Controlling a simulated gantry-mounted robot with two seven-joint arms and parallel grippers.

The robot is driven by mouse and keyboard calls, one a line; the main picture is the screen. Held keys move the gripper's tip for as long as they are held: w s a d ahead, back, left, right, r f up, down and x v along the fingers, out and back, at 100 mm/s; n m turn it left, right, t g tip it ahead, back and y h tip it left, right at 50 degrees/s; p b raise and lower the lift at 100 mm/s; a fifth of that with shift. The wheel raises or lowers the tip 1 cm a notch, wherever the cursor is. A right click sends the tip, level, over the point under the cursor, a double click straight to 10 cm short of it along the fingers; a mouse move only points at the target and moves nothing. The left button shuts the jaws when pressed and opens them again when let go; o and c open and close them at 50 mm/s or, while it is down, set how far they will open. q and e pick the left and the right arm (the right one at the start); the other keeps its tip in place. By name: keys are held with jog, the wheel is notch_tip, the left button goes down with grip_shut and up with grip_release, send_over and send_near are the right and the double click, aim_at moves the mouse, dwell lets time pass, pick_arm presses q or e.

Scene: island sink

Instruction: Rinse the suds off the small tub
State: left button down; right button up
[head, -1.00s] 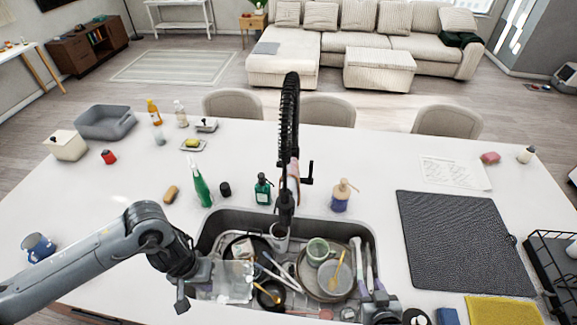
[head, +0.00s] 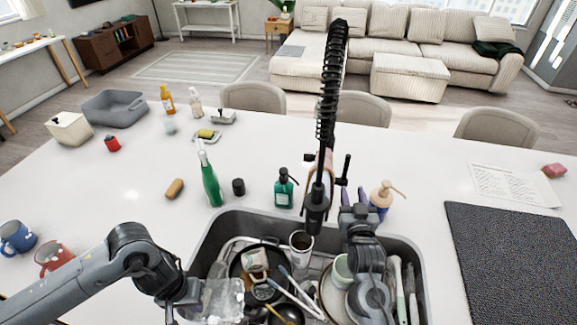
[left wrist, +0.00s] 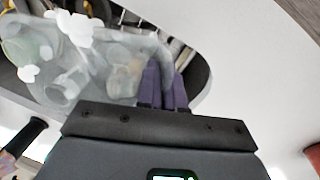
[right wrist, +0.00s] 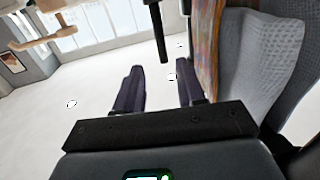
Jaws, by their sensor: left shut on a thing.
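The small tub (head: 222,300) is clear and see-through, over the left part of the sink. White suds patches show on it in the left wrist view (left wrist: 100,62). My left gripper (left wrist: 165,88) is shut on the tub's edge. The faucet (head: 330,85) has a tall black spring neck, and its spout head (head: 316,208) hangs over the sink, right of the tub. No water stream is visible. My right gripper (head: 357,195) is open beside the faucet, close to its black lever (head: 346,168). In the right wrist view, a black rod (right wrist: 158,30) lies ahead between the open fingers, apparently untouched.
The sink (head: 205,240) holds pans, a green mug, a metal cup and utensils. A green soap bottle (head: 284,188) and a beige-topped pump bottle (head: 381,198) flank the faucet. A green bottle (head: 210,182) stands behind the sink's left end. A dark mat (head: 510,255) lies at right.

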aim_at(347, 166)
jog(key=w, duration=0.4)
jog(key=w+d, duration=0.1)
jog(key=w, duration=0.7)
jog(key=shift+w+d+r, duration=0.15)
jog(key=shift+r, duration=0.1)
jog(key=shift+c, duration=0.3)
grip_shut()
